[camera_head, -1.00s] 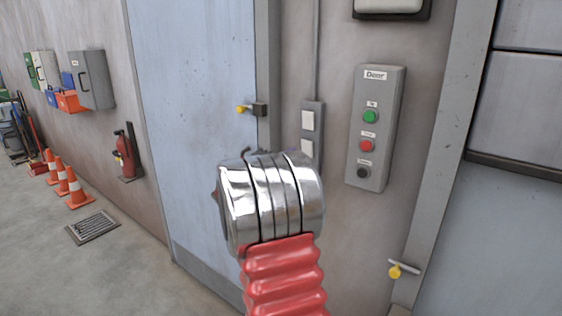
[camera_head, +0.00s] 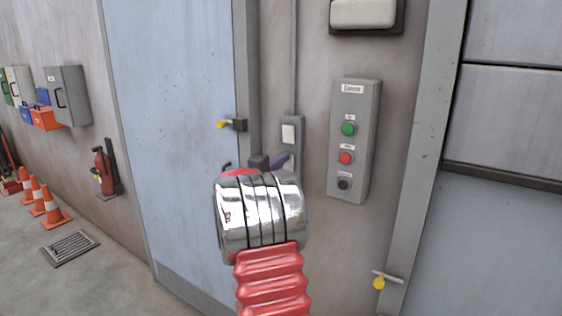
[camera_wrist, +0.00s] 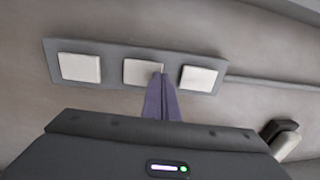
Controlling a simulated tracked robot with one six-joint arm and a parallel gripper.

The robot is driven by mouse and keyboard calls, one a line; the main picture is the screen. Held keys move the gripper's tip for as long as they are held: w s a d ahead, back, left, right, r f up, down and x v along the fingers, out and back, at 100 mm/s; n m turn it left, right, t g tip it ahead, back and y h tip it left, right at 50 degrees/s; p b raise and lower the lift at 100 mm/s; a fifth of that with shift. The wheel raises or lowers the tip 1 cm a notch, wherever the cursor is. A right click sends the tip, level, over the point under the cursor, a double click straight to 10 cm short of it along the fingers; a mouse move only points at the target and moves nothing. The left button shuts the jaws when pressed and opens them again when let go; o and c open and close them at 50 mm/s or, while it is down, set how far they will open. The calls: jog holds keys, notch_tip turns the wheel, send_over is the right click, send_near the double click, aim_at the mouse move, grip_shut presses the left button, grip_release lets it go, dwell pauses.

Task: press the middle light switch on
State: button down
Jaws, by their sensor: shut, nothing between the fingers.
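A narrow grey switch plate (camera_head: 299,128) is on the wall beside the blue door. The wrist view shows the whole plate (camera_wrist: 112,58) lying sideways with three white switches. The middle switch (camera_wrist: 140,72) is partly overlapped at its right edge by the tips of my gripper (camera_wrist: 162,77). My gripper is shut and empty, its purple fingers together. In the head view my gripper (camera_head: 284,158) is at the plate below the top switch (camera_head: 288,133); my wrist hides the plate's lower part. I cannot tell whether the fingertips touch the switch.
A grey door control box (camera_head: 354,115) with green, red and black buttons is right of the plate. A yellow-tipped door handle (camera_head: 224,124) sticks out on the left. A yellow-knobbed lever (camera_head: 380,281) is low on the right. A fire extinguisher (camera_head: 105,172) hangs further left.

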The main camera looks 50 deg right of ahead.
dwell(0.3)
jog(key=s+a+r, duration=0.1)
jog(key=a, duration=1.2)
jog(key=shift+a+r, duration=0.35)
jog(key=shift+a, duration=0.05)
